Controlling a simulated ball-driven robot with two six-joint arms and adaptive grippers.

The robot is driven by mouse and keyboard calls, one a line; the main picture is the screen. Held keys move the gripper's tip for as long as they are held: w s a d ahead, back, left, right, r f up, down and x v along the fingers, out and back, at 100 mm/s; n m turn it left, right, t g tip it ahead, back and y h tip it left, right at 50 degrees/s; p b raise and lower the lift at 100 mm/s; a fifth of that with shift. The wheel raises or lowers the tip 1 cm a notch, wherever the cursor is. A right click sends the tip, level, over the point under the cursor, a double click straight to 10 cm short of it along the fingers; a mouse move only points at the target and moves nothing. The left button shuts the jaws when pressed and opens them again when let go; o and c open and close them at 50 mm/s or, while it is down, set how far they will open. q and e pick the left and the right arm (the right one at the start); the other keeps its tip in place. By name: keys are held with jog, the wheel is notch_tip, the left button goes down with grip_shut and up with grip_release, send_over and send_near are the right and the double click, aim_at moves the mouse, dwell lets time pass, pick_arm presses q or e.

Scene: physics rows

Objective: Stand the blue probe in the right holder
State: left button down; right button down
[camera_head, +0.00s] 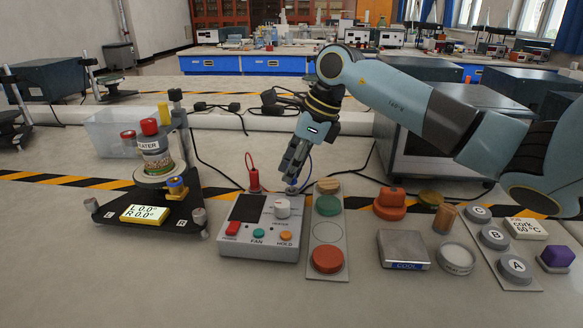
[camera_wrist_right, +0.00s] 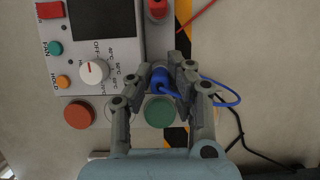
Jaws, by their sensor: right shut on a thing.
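My right gripper (camera_head: 292,178) points down at the back right corner of the grey control box (camera_head: 230,243). In the right wrist view my right gripper (camera_wrist_right: 171,86) is shut on the blue probe (camera_wrist_right: 163,79), whose blue cable loops off to the right. The right holder is at this corner, mostly hidden by the fingers and probe; I cannot tell whether the probe tip is inside it. The red probe (camera_head: 254,181) stands upright at the back left of the box and also shows in the right wrist view (camera_wrist_right: 157,9). My left gripper is not in view.
Right of the box lies a grey plate with a green disc (camera_head: 327,205) and a red disc (camera_head: 327,259). A heater stand (camera_head: 150,212) is at left.

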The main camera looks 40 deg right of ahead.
jog(key=shift+f+b, duration=0.85)
jog(key=shift+f, duration=0.1)
dwell(0.9)
jog(key=c, duration=0.9)
grip_release()
jog(key=shift+r+p, duration=1.9)
jog(key=shift+r, duration=1.9)
